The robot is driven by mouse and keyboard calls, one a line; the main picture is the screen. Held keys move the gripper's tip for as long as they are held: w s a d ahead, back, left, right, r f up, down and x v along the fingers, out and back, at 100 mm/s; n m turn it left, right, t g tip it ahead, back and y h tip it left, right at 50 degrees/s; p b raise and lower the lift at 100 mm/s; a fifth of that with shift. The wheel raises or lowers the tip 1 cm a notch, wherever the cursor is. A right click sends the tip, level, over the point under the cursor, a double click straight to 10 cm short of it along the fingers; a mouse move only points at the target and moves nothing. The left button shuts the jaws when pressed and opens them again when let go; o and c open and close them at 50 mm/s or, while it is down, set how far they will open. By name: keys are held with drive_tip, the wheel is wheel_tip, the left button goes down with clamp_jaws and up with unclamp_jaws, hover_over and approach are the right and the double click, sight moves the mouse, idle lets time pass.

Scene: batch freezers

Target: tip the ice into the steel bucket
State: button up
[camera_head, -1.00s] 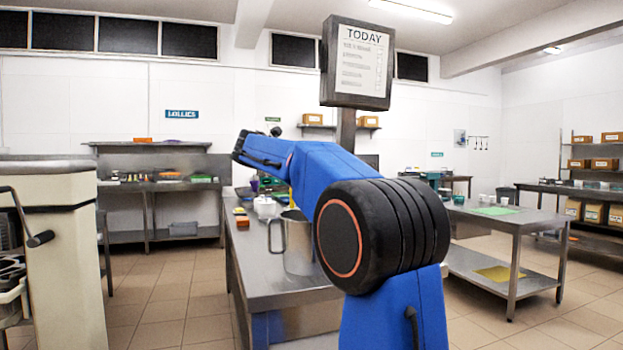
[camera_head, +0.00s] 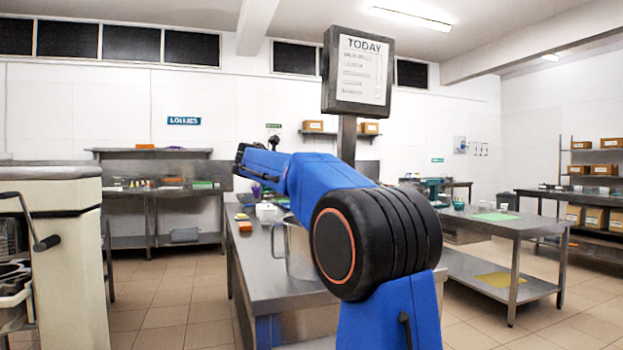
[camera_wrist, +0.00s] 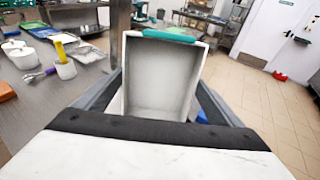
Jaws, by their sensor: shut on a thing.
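My gripper (camera_wrist: 160,88) is shut on a white rectangular tub (camera_wrist: 190,100) with a teal strip along its far rim. One finger shows at each side of the tub. The tub's grey inside looks empty, and I cannot make out any ice in either view. The steel bucket (camera_head: 298,252), a tall metal vessel with a side handle, stands upright on the near steel table in the head view, partly hidden behind my blue arm. I do not see it in the wrist view.
A sign post (camera_head: 347,140) rises behind my arm. A cream machine (camera_head: 60,270) stands left, with open floor between.

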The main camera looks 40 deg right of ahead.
drive_tip(key=shift+f, duration=0.3)
idle(0.7)
idle(0.9)
